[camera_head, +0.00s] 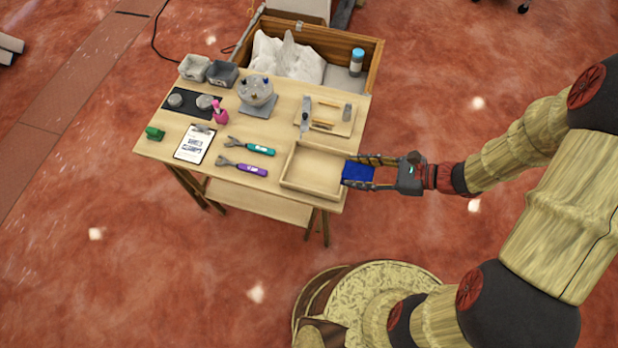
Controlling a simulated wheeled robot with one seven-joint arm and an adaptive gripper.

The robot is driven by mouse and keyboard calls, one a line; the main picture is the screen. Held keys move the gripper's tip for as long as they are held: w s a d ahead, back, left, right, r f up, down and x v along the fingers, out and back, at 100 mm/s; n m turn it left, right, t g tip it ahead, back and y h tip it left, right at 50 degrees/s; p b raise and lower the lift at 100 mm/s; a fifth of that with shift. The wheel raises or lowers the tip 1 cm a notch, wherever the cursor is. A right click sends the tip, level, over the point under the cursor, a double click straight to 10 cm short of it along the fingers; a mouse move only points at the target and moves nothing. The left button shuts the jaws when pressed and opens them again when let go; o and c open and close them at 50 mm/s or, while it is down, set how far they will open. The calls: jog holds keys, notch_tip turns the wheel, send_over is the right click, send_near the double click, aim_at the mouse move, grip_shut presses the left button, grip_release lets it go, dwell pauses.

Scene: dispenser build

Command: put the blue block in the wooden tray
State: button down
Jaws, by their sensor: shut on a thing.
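The blue block (357,172) is between the fingers of my gripper (360,172), which is shut on it. My gripper reaches in from the right, and the block is at the right edge of the wooden tray (289,178). The block overlaps the tray's right wall in the picture; I cannot tell how high above it the block is. The tray is shallow, square and open, at the front right corner of the wooden table. Its floor looks empty.
Left of the tray on the table (222,178) lie a purple-handled tool (245,168) and a teal-handled tool (252,148). A wooden crate (373,62) stands behind.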

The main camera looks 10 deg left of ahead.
jog(key=shift+a+f, duration=0.15)
jog(key=shift+a, duration=0.2)
jog(key=w+a+f+b, duration=0.1)
jog(key=w+a+f, duration=0.1)
jog(key=a+f, duration=0.1)
jog(key=w+a+f+b, duration=0.2)
jog(key=a+f, duration=0.1)
jog(key=a, duration=0.1)
jog(key=w+a+f+b, duration=0.2)
jog(key=a, duration=0.2)
jog(key=shift+w+f, duration=0.15)
jog(key=shift+f, duration=0.25)
jog(key=shift+w+a+f, duration=0.1)
jog(key=shift+a+f, duration=0.05)
jog(key=shift+f, duration=0.05)
jog(key=shift+w+a+f+b, duration=0.1)
jog(key=shift+a+f+b, duration=0.1)
jog(key=shift+f+b, duration=1.15)
jog(key=shift+f+p, duration=0.4)
jog(key=shift+f, duration=0.15)
jog(key=c, duration=1.1)
grip_release()
jog(key=shift+o, duration=0.2)
